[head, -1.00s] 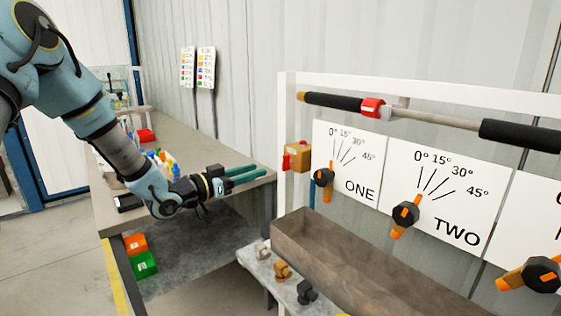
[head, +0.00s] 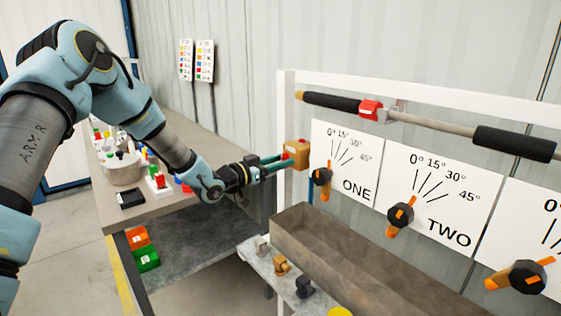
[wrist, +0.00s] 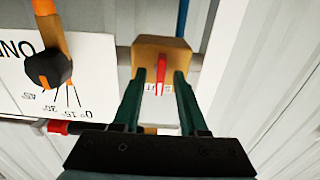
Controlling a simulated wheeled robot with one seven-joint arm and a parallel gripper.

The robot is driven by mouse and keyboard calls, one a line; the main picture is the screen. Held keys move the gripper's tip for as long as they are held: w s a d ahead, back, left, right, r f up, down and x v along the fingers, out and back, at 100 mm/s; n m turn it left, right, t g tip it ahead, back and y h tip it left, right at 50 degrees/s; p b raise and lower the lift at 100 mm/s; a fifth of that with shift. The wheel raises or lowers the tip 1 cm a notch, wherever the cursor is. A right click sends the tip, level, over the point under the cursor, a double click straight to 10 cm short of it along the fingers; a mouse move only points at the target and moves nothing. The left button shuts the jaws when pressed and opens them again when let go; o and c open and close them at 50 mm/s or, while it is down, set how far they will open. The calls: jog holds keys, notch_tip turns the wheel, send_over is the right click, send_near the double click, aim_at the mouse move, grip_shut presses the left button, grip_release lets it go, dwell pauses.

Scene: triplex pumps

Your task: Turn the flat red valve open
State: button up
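The flat red valve handle (wrist: 161,76) sits edge-on on a brass-coloured valve block (wrist: 160,48) in the wrist view. In the head view the block (head: 298,151) is at the left end of the white frame, and the handle is mostly hidden by my fingers. My gripper (wrist: 160,80) has two green fingers, one on each side of the red handle, with gaps showing beside it. In the head view my gripper (head: 283,162) reaches from the left to the block's front. Whether a finger touches the block cannot be told.
The panel ONE (head: 346,160) with its orange-and-black knob (head: 321,176) is just right of the block. A bar with black grips (head: 435,121) runs above. A brown trough (head: 350,262) lies below. A workbench (head: 190,146) with small items stands behind my arm.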

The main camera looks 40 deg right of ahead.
grip_shut()
jog(key=shift+f+m+b, duration=0.2)
jog(key=shift+m+b, duration=0.1)
jog(key=shift+b, duration=0.45)
jog(key=m+b, duration=0.5)
jog(key=b, duration=0.4)
jog(key=m+b, duration=0.6)
jog(key=b, duration=0.4)
jog(key=m+b, duration=0.6)
jog(key=b, duration=0.4)
jog(key=shift+s+f, duration=0.2)
jog(key=shift+s, duration=0.05)
jog(key=shift+m+b, duration=0.3)
jog(key=shift+b, duration=0.05)
jog(key=shift+o, duration=0.2)
grip_release()
jog(key=shift+r, duration=0.1)
